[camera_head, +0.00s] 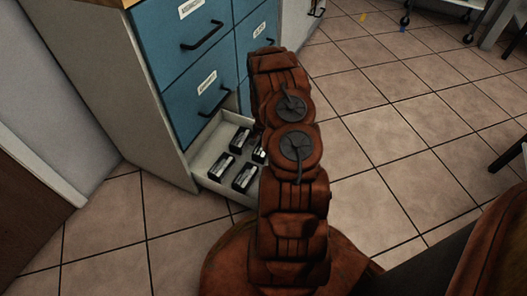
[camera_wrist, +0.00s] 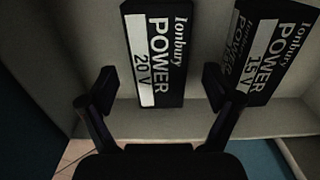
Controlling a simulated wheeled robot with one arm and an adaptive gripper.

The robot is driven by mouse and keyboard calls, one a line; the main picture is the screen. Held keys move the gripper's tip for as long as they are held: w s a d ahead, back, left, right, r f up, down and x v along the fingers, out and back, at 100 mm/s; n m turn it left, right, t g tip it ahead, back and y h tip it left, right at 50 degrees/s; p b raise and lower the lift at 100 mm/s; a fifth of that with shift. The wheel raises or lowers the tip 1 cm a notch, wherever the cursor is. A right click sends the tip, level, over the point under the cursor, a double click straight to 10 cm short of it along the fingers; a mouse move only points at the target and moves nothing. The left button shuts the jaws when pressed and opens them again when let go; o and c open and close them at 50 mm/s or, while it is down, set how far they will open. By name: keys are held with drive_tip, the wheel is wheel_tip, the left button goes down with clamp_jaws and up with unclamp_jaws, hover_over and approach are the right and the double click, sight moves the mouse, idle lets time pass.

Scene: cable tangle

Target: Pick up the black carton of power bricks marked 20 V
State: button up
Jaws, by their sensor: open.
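The black carton marked 20 V (camera_wrist: 153,50) lies in the drawer in the wrist view, its white label facing up. My gripper (camera_wrist: 158,88) is open and empty, with one finger at each side of the carton's near part in the picture. I cannot tell whether the fingers are level with the carton or above it. In the head view, several black cartons lie in the open bottom drawer (camera_head: 210,189). Their labels are too small to read there, and my arm hides my gripper and part of the drawer.
A black carton marked 15 V (camera_wrist: 269,55) lies to the right of the 20 V one, leaning or lying beside another dark carton. The drawer wall (camera_wrist: 195,115) is close by. The blue-fronted cabinet (camera_head: 190,85) rises above the drawer. Tiled floor (camera_head: 400,150) is open to the right.

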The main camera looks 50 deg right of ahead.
wheel_tip(320, 180, down, 2)
drive_tip(key=shift+f, duration=0.1)
drive_tip(key=shift+c, duration=0.3)
drive_tip(key=c, duration=1.5)
